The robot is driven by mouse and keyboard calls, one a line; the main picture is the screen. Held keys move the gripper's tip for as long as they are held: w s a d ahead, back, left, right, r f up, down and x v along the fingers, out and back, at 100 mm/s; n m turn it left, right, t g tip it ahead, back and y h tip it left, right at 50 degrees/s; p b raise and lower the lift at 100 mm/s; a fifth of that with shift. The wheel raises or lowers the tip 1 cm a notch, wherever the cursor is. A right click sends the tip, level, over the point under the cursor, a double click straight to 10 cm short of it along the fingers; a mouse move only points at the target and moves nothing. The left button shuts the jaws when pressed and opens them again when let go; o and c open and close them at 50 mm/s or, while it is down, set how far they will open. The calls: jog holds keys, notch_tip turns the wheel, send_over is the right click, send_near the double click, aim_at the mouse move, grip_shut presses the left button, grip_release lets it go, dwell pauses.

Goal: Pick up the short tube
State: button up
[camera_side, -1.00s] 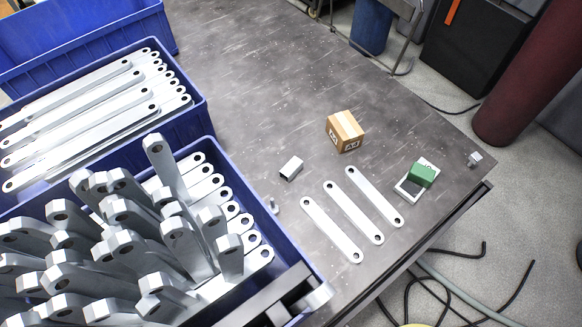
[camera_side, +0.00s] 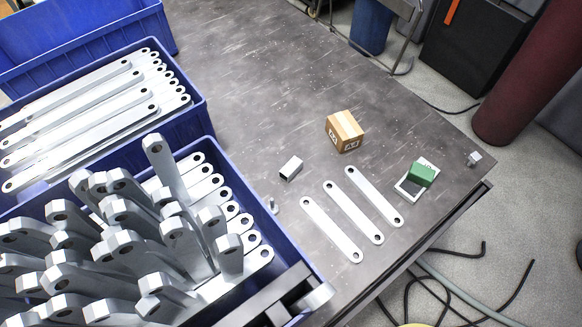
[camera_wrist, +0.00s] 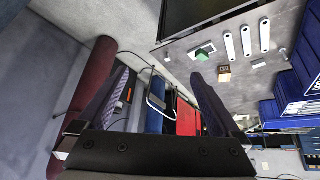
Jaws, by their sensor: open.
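The short tube (camera_side: 291,168) is a small, square-sided silver piece lying on the dark table, left of the cardboard box and right of the blue bins. In the wrist view a small pale piece that looks like this tube (camera_wrist: 258,64) shows far off at the upper right. My gripper (camera_wrist: 158,78) shows in the wrist view with its two dark fingers spread apart and nothing between them. It is well away from the tube. I cannot clearly make out its fingers in the side view.
A cardboard box (camera_side: 344,132), flat brackets (camera_side: 353,213), a green block (camera_side: 422,175) and a small upright bolt-like part (camera_side: 272,205) are around the tube. Blue bins of brackets (camera_side: 208,140) fill the left. The table's upper middle (camera_side: 270,70) is clear.

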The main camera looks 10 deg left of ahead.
jog(key=w+a+r+n+t+y, duration=0.1)
jog(key=w+a+r+n+y, duration=0.25)
jog(key=w, duration=0.55)
jog(key=w+a+r+n+t, duration=0.2)
jog(key=w+a+r, duration=0.3)
jog(key=w+r, duration=0.3)
jog(key=w+a+f+n+g+y, duration=0.1)
jog(key=w+a+f+n, duration=0.15)
jog(key=w+a, duration=0.5)
jog(key=w+a+f+n+g+y, duration=0.1)
jog(key=w+a+f, duration=0.3)
jog(key=w+a, duration=0.4)
jog(key=n+g, duration=0.3)
jog(key=g, duration=0.2)
send_over(292, 167)
jog(key=s+d, duration=0.2)
jog(key=d, duration=0.2)
jog(key=shift+y, duration=0.25)
jog(key=f, duration=3.6)
jog(key=shift+w+a, duration=0.2)
jog(key=shift+x, duration=3.1)
jog(key=shift+w, duration=0.2)
jog(key=shift+c, duration=0.2)
